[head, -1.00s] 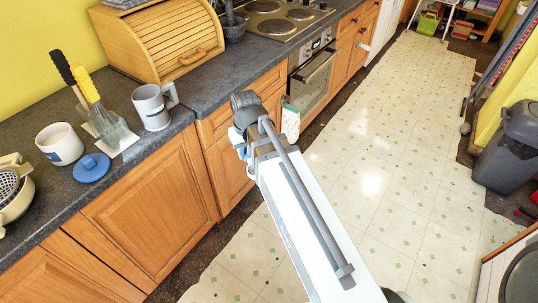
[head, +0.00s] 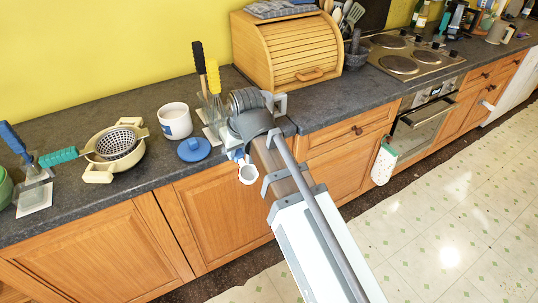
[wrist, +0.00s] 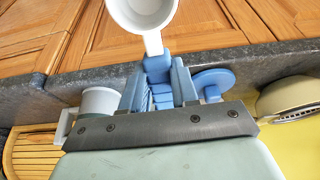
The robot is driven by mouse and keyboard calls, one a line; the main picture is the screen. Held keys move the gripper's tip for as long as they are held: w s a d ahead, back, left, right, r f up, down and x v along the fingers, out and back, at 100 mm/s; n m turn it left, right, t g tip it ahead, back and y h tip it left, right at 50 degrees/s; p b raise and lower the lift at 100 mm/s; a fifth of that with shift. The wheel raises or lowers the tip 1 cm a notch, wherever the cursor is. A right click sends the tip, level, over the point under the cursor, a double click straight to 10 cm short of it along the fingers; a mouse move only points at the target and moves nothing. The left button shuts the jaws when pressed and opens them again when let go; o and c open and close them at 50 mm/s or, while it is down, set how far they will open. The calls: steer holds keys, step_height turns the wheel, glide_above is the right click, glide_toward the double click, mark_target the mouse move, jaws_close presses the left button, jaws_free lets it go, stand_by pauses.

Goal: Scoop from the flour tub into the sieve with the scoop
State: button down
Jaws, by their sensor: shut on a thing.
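My gripper (head: 240,156) is shut on the blue handle of the scoop, holding it in front of the counter's front edge. The scoop's white cup (head: 248,174) shows below the fingers, and is large in the wrist view (wrist: 142,14); I cannot tell whether anything is in it. The flour tub (head: 175,121), white with a blue mark, stands open on the counter to the left of my gripper; its contents are not clear. Its blue lid (head: 194,149) lies in front of it. The sieve (head: 117,143), a metal mesh with a green handle, rests on a cream bowl (head: 98,173) further left.
Black- and yellow-handled utensils (head: 213,78) stand behind my gripper. A mug (wrist: 98,101) is close to it, mostly hidden in the head view. A wooden bread bin (head: 285,50) stands behind right. A blue-handled tool (head: 20,145) stands in a holder far left.

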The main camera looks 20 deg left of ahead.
steer(key=w+a+r, duration=0.4)
steer(key=a+r, duration=0.1)
steer(key=a, duration=0.5)
steer(key=w+a+r+t+y, duration=0.1)
steer(key=w+a+r, duration=0.4)
steer(key=a, duration=0.4)
steer(key=w+a+r, duration=0.5)
steer(key=a+r, duration=0.2)
steer(key=a, duration=0.3)
steer(key=shift+a+y, duration=0.3)
steer(key=shift+f+t, duration=0.1)
steer(key=shift+t, duration=0.2)
step_height(320, 180, down, 13)
steer(key=s+d+t+y, duration=0.1)
steer(key=t+y, duration=0.1)
steer(key=y, duration=0.1)
steer(key=shift+s+d+t, duration=0.3)
steer(key=shift+d, duration=0.1)
steer(key=shift+f, duration=0.15)
